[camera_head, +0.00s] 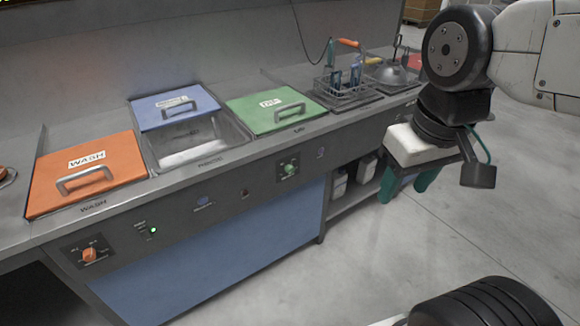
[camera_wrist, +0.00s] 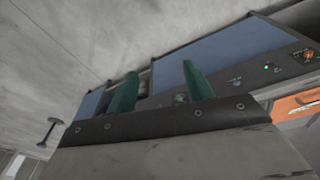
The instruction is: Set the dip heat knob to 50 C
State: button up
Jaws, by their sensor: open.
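The dip heat knob is the green knob (camera_head: 289,169) on a small dark plate on the front panel, below the green lid (camera_head: 275,108) marked DIP. Its scale marks are too small to read, so I cannot tell its setting. In the wrist view a small green shape, likely this knob (camera_wrist: 180,98), shows low between the fingers, partly hidden by the gripper body. My gripper (camera_head: 407,187) has two green fingers spread apart and pointing down. It is empty, to the right of the knob in the head view and apart from the panel.
An orange knob (camera_head: 89,255) sits on the panel's left end, below the orange WASH lid (camera_head: 87,172). A blue lid (camera_head: 173,110) lies behind a partly open basin (camera_head: 190,150). A wire rack (camera_head: 345,92) holds tools. An open shelf (camera_head: 350,195) holds containers. The floor in front is clear.

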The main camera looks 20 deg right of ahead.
jog(key=w+d+f+n+t, duration=0.1)
jog(key=w+f+n+t, duration=0.3)
jog(key=w, duration=0.8)
jog(key=w+f+n+t, duration=0.1)
jog(key=w+f+n, duration=0.5)
jog(key=w, duration=0.7)
jog(key=w+d+f+n+t, duration=0.1)
jog(key=w+f+n+t, duration=0.25)
jog(key=w, duration=0.85)
jog(key=w+a+f+n+t, duration=0.1)
jog(key=w+f+n, duration=0.3)
jog(key=f, duration=0.2)
jog(key=n+t+y, duration=0.3)
jog(key=n+t, duration=0.1)
jog(key=n, duration=0.3)
send_near(291, 172)
jog(key=w+d+r, duration=0.1)
jog(key=w+r, duration=0.3)
jog(key=s+f+n+t+y, duration=0.1)
jog(key=s+f+n+t, duration=0.1)
jog(key=s+f+n, duration=0.3)
jog(key=shift+m, duration=0.55)
jog(key=x, duration=0.6)
jog(key=f+x, duration=0.1)
jog(key=x, duration=0.2)
jog(key=shift+w+a, duration=0.2)
jog(key=shift+w, duration=0.05)
jog(key=shift+c, duration=0.2)
jog(key=c, duration=0.9)
